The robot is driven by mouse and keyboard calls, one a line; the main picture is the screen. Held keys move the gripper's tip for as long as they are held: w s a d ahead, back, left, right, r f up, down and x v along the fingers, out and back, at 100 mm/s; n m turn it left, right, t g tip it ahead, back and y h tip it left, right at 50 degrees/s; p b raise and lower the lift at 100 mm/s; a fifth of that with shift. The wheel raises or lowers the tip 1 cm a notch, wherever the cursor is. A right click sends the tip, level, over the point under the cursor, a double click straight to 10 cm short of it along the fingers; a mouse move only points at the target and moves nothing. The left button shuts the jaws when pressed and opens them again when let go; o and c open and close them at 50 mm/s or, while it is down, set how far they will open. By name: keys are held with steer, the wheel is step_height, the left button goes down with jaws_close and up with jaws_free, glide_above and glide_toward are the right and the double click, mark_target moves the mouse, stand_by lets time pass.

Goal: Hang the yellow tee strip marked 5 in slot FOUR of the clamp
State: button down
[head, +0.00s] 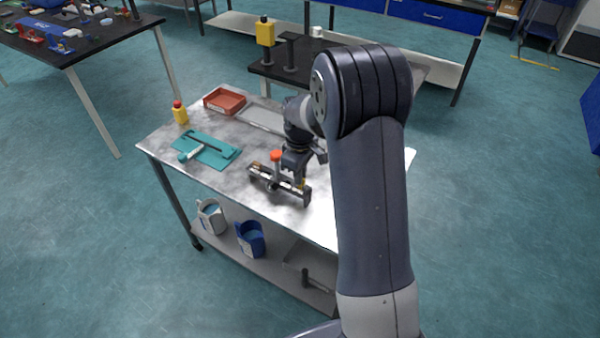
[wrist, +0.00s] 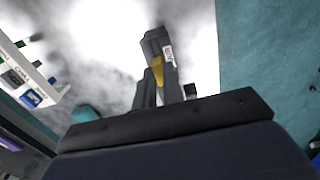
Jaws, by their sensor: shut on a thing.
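The clamp (head: 266,180) is a dark and silver bar with an orange knob (head: 276,155), near the front edge of the metal table. My gripper (head: 299,178) is low over its right part, shut on the yellow tee strip. Only a small yellow patch of the strip (head: 301,183) shows in the head view. In the wrist view a yellow piece (wrist: 157,68) shows at the dark fingers, beside a dark block with a white label (wrist: 168,54) whose print I cannot read. The slots are too small to tell apart, and I cannot tell whether the strip touches the clamp.
A teal mat (head: 206,150) with a tool on it, a yellow bottle with a red cap (head: 180,113), a red tray (head: 224,100) and a grey tray (head: 262,116) share the table. Two jugs (head: 250,238) stand on the shelf below. A white printed panel (wrist: 30,75) shows in the wrist view.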

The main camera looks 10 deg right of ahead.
steer(key=shift+f+b, duration=0.55)
steer(key=shift+f, duration=0.35)
steer(key=c, duration=1.4)
jaws_free()
steer(key=shift+c, duration=0.2)
steer(key=shift+r+p, duration=2.15)
steer(key=shift+r, duration=0.9)
